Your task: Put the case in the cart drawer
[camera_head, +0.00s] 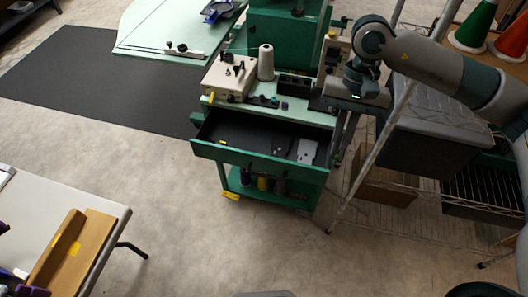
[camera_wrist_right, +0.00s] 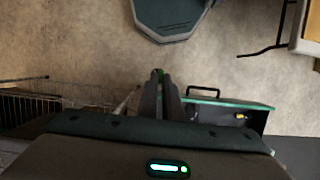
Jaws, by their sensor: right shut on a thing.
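My right gripper (camera_head: 322,103) reaches in from the right, beside the right end of the green cart (camera_head: 318,118). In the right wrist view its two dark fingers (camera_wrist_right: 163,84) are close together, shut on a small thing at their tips. I take this to be the case (camera_wrist_right: 160,72); only a small dark and green bit shows, and its shape is hidden. The cart drawer (camera_head: 248,158) is pulled open; it also shows in the right wrist view (camera_wrist_right: 232,104), to the right of the fingers. Flat pale pieces (camera_head: 306,151) lie inside it. My left gripper is not in view.
The cart top holds a cream machine (camera_head: 229,77), a thread cone (camera_head: 266,62) and a black box (camera_head: 294,85). A wire shelf with a large dark bin (camera_head: 420,140) stands to the right. A pale table (camera_head: 105,222) is front left. The floor before the drawer is clear.

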